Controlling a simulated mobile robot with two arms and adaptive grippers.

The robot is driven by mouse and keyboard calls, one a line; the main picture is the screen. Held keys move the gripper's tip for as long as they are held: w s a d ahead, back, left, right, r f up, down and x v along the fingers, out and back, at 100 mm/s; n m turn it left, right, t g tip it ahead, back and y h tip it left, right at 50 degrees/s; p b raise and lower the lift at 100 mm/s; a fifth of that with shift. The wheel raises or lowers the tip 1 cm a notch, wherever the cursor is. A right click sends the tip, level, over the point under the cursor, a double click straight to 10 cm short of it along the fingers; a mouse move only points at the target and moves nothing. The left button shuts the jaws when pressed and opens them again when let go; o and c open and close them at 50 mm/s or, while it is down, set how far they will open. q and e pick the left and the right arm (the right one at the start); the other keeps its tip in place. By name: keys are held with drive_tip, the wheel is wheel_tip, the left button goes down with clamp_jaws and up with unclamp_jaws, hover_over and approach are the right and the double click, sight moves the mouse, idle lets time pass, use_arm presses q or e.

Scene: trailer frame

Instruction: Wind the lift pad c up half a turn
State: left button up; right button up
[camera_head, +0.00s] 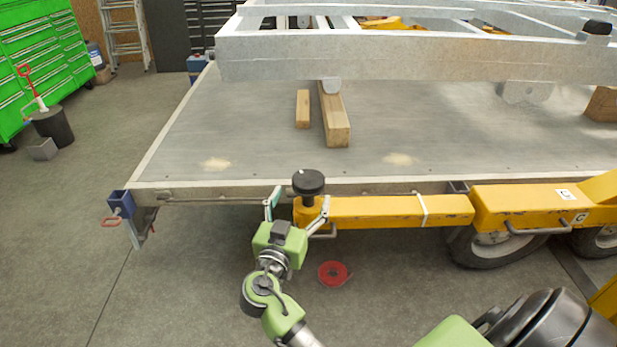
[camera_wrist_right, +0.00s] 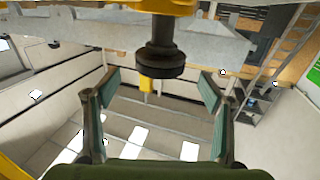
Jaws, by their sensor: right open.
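Lift pad c is a round black disc (camera_head: 308,182) on a short black post at the left end of the yellow outrigger beam (camera_head: 395,210), which carries a C label (camera_head: 580,218). The right wrist view, which looks upside down, shows the disc (camera_wrist_right: 160,66) and its post below the yellow beam edge (camera_wrist_right: 135,5). My right gripper (camera_head: 297,203) is open around the beam end, one finger left of the pad and one to its right. In the wrist view, the gripper (camera_wrist_right: 161,78) has clear gaps on both sides of the disc. My left gripper is not in view.
The trailer deck (camera_head: 240,125) lies behind the pad, with a wooden block (camera_head: 334,115) under a grey metal frame (camera_head: 400,60). A blue bracket (camera_head: 121,203) sticks out at the deck's left corner. A red coil (camera_head: 334,273) lies on the floor. Open floor is at left.

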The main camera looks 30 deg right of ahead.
sight(308, 182)
drive_tip(key=p+x, duration=0.1)
drive_tip(key=x, duration=0.6)
drive_tip(key=shift+d, duration=0.1)
drive_tip(key=c, duration=1.2)
